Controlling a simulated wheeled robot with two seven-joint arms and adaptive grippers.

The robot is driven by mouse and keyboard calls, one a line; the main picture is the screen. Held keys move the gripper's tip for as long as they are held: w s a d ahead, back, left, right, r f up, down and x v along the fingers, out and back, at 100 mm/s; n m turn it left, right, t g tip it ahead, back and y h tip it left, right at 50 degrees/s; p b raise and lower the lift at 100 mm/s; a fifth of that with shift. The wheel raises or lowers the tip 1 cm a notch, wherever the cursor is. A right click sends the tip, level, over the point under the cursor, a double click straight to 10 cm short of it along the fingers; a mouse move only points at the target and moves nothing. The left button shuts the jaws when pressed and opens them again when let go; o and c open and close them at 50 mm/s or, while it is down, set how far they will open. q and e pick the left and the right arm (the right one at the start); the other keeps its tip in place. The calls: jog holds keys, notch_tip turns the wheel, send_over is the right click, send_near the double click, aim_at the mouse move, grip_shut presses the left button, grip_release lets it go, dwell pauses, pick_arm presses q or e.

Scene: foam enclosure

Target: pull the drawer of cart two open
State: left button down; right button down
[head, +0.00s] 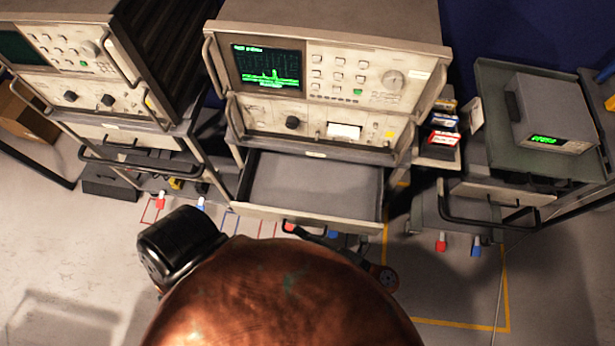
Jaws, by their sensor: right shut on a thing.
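The middle cart (330,151) carries a large analyzer with a lit green screen. I take it for cart two, though I see no number on it. Its drawer (310,188) is pulled out toward me and its grey inside is empty. The drawer front (325,222) is a pale panel along its near edge. My right gripper (292,228) is shut at the lower edge of this front, near its middle. The handle there is mostly hidden by the gripper, so the exact grip is unclear. My left gripper is not in view.
The left cart (160,165) holds another instrument (75,60) and has a black bar handle. The right cart (480,200) holds a small grey meter (550,115). Coloured boxes (442,130) sit between the middle and right carts. Floor with yellow tape (460,325) is clear at right.

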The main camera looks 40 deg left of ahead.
jog(key=c, duration=2.1)
grip_release()
jog(key=r+v, duration=0.1)
jog(key=v, duration=1.1)
jog(key=shift+f, duration=0.5)
